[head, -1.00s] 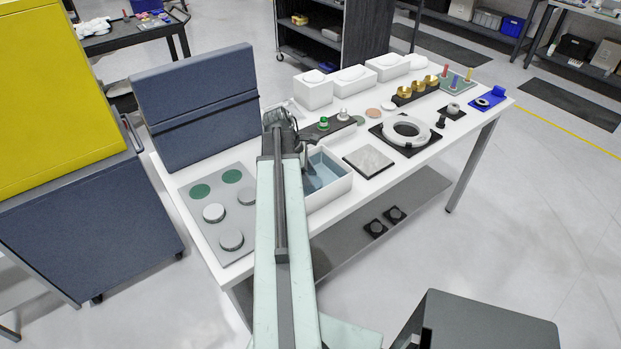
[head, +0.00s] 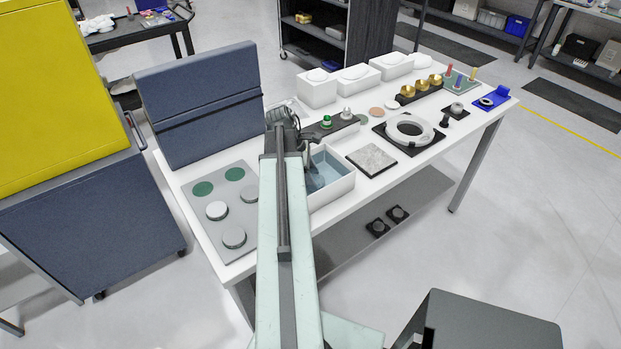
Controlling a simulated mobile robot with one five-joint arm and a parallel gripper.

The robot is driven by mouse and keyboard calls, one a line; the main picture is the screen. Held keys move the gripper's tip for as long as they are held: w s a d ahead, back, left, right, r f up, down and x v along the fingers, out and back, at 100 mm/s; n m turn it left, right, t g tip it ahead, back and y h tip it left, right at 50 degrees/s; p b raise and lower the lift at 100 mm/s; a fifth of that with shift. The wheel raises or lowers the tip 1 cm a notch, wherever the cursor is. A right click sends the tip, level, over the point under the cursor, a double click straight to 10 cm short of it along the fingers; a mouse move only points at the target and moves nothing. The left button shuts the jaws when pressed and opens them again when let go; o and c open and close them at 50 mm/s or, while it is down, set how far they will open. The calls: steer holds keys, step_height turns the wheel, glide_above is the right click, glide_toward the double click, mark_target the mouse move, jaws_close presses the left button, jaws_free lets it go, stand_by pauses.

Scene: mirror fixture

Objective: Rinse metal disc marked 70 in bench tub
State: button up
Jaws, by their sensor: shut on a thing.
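The white bench tub (head: 334,193) stands on the bench just right of my arm, with blue-grey water inside. My gripper (head: 311,168) points down into the left part of the tub and is shut on a disc (head: 316,182). Only a grey face of the disc shows, at about the water. I cannot read a 70 on it, and the fingers are small and partly hidden by my arm.
A grey square tile (head: 371,160) lies right of the tub. A black holder (head: 334,126) with green and silver knobs stands behind it. A white ring (head: 409,129) sits on a black base farther right. A blue panel (head: 200,108) rises at the back left.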

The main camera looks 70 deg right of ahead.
steer(key=shift+s+d, duration=0.1)
steer(key=shift+d, duration=0.05)
steer(key=shift+w+a, duration=0.45)
steer(key=shift+a, duration=0.25)
steer(key=shift+d, duration=0.1)
steer(key=shift+s+d, duration=0.45)
steer(key=shift+d, duration=0.15)
steer(key=shift+r, duration=0.1)
step_height(320, 180, up, 10)
steer(key=p, duration=1)
